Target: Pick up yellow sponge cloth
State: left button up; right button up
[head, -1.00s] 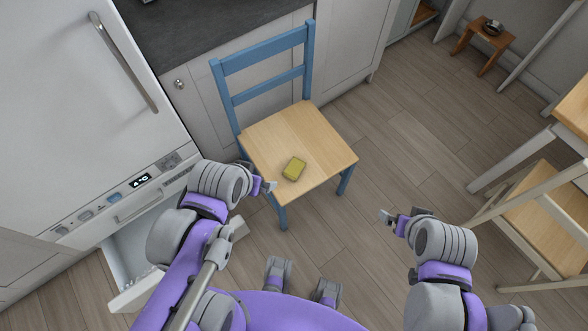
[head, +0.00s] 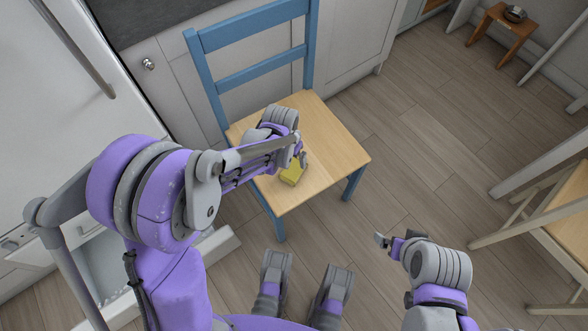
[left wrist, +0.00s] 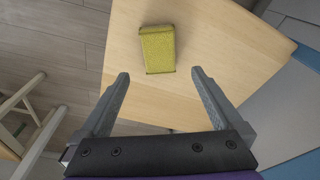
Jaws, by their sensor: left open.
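The yellow sponge cloth (head: 291,174) lies on the wooden seat of the blue chair, near the seat's front edge. In the left wrist view the whole sponge (left wrist: 158,50) shows, a thick yellow block lying apart from the fingers. My left gripper (left wrist: 160,88) is open and empty, its two fingers spread below the sponge in that view. In the head view my left gripper (head: 302,155) is over the seat and partly covers the sponge. My right gripper (head: 385,241) is over the floor to the right of the chair; its fingers are too small to judge.
The blue chair (head: 254,73) stands against white cabinets with a dark worktop (head: 160,15). An open drawer (head: 105,262) is at the lower left. Another chair (head: 545,215) stands at the right, with a small stool (head: 503,30) farther back. The floor between is clear.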

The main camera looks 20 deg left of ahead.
pick_arm(q)
jog(key=b, duration=0.1)
send_over(293, 169)
jog(key=s, duration=0.1)
notch_tip(293, 169, down, 5)
jog(key=shift+a+r, duration=0.1)
jog(key=shift+a, duration=0.05)
jog(key=f, duration=0.2)
jog(key=f+b, duration=0.1)
jog(key=w+f+b, duration=0.1)
jog(key=f, duration=0.1)
jog(key=shift+d+f, duration=0.2)
jog(key=shift+f, duration=0.15)
jog(key=shift+c, duration=0.2)
jog(key=c, duration=1.4)
jog(key=shift+o, duration=0.2)
notch_tip(293, 169, up, 10)
jog(key=p, duration=0.2)
jog(key=shift+p, duration=0.4)
jog(key=shift+r, duration=0.1)
